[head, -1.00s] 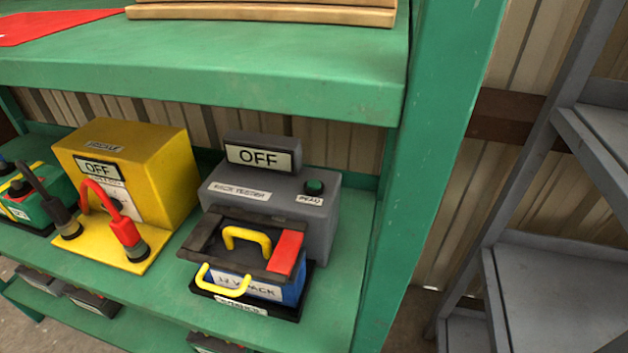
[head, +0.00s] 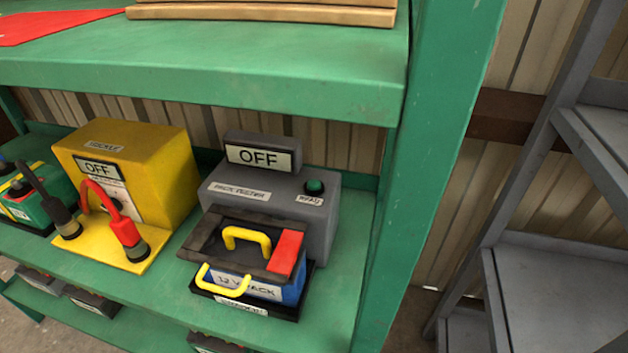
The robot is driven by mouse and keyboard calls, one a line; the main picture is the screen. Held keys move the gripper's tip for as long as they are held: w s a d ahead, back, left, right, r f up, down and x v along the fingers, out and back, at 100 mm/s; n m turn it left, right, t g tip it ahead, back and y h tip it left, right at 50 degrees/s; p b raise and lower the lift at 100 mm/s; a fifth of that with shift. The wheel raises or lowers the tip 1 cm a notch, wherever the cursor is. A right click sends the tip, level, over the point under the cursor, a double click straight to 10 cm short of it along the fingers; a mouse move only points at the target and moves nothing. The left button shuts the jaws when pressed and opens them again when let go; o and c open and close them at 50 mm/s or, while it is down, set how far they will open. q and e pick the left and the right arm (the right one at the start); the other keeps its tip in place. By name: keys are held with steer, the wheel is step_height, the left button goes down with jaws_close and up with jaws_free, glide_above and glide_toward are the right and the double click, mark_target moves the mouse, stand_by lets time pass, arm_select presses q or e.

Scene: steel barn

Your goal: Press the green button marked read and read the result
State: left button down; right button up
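A grey pack tester (head: 325,228) stands on the green shelf, with a display (head: 258,157) on top that reads OFF. The green button (head: 315,187) is on its upper right, with a small white label (head: 309,200) below it that appears to say READ. A blue battery pack (head: 292,291) with a dark lid, a red block and yellow handles sits in front of the tester on a black base. Neither of my grippers is in view.
A yellow box (head: 165,165) with an OFF display and red and black plugs stands to the left. A green post (head: 425,160) rises right of the tester. Grey steps (head: 560,290) stand farther right.

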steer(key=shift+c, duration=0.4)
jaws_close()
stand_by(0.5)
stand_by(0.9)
